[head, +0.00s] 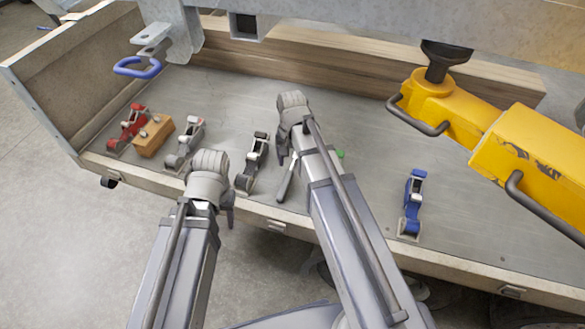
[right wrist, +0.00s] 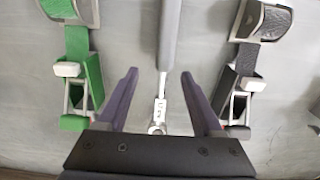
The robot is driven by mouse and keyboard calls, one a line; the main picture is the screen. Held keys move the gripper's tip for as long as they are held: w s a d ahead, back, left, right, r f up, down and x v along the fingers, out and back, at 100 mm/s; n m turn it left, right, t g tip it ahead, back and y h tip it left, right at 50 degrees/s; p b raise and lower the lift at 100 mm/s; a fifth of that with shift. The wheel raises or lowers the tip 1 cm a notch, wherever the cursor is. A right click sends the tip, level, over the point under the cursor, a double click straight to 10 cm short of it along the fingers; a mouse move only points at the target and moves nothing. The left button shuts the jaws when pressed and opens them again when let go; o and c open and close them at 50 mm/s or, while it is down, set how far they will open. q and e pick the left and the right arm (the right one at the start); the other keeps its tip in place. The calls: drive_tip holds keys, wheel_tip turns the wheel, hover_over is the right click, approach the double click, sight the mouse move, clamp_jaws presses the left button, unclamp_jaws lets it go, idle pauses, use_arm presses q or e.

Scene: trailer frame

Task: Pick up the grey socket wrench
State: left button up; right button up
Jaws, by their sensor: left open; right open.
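The grey socket wrench (head: 286,184) lies on the trailer bed, partly hidden by my right arm in the head view. In the right wrist view its grey handle (right wrist: 169,35) runs down from the top edge to a shiny metal head (right wrist: 157,121). My right gripper (head: 283,153) is over it. In the right wrist view the right gripper (right wrist: 160,75) is open, with one finger on each side of the wrench and visible space between. My left gripper (head: 224,207) is open and empty near the front edge of the bed, left of the wrench.
A black ratchet strap (head: 252,163) and a green one (right wrist: 84,75) flank the wrench. Grey (head: 185,142), red (head: 127,130) and blue (head: 413,203) straps and an orange-brown block (head: 153,136) lie on the bed. A yellow jack (head: 535,155) is at the right.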

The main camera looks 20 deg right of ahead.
sight(290, 170)
drive_tip(key=shift+w+a+f+b, duration=0.1)
drive_tip(key=shift+w+f+b, duration=0.05)
drive_tip(key=shift+f+b, duration=1.2)
drive_tip(key=shift+w+a+f+b, duration=0.1)
drive_tip(key=shift+w+f+b, duration=0.05)
drive_tip(key=shift+f+b, duration=1.15)
drive_tip(key=shift+r, duration=0.1)
clamp_jaws()
